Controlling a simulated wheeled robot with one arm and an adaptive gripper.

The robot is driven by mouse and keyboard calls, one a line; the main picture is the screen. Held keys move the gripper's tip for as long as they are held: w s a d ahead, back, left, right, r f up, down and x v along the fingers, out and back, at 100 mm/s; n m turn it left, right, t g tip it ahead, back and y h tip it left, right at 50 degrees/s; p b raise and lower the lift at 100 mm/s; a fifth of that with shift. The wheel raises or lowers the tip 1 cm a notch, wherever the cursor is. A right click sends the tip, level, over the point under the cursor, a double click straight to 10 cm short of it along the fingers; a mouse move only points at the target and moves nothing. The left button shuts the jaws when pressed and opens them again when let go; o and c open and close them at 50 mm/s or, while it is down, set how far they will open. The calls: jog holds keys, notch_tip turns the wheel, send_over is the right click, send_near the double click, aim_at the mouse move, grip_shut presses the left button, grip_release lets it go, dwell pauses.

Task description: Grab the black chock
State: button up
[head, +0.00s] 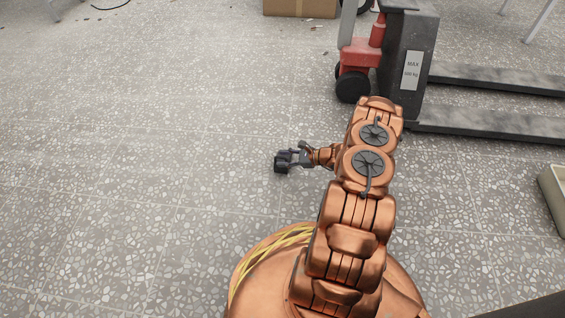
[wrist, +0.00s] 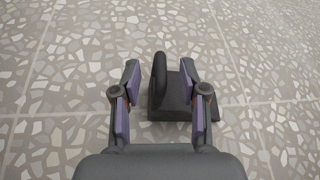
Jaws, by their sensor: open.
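The black chock (wrist: 172,97) lies on the speckled tile floor in the wrist view, with an upright rounded part at its left and a lower part to the right. My gripper (wrist: 160,78) is open, and its two purple-padded fingers stand on either side of the chock in the picture. The right finger overlaps the chock's right part. I cannot tell whether either finger touches it. In the head view my gripper (head: 284,161) is low over the floor, and the chock there is a small dark shape I cannot separate from the fingers.
A pallet jack (head: 408,65) with a red and black body stands at the upper right, its dark forks reaching right. A cardboard box (head: 299,7) is at the top. A pale bin (head: 553,195) is at the right edge. The floor to the left is clear.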

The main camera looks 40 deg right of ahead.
grip_shut()
dwell(0.6)
